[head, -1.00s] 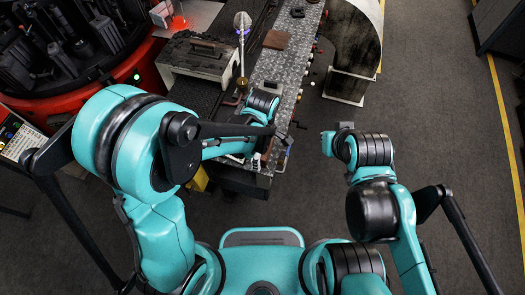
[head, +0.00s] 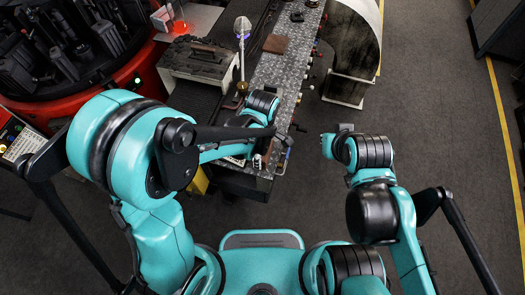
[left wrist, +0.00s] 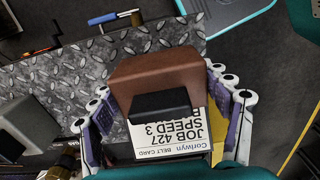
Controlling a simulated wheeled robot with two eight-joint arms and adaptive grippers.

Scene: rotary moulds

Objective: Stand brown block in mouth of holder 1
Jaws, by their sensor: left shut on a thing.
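A brown block (left wrist: 160,72) with a black bar-like part (left wrist: 160,106) on its near side sits between the purple-padded fingers of my left gripper (left wrist: 165,118) in the left wrist view. The fingers are closed in on it from both sides. A white card printed "JOB 427 SPEED 3" (left wrist: 165,138) shows just below the black part, partly covered by it. In the head view my left gripper (head: 258,160) is over the near end of the metal bench, and the held block is not clear there. My right gripper (head: 328,146) is off the bench; its fingers are too small to read. I cannot identify holder 1.
The diamond-plate bench (head: 270,72) runs away from me, with a flat brown piece (head: 276,44) on it. A grey box with a dark top (head: 200,60) and a silver-headed stand (head: 242,30) are to its left. Levers line its right edge.

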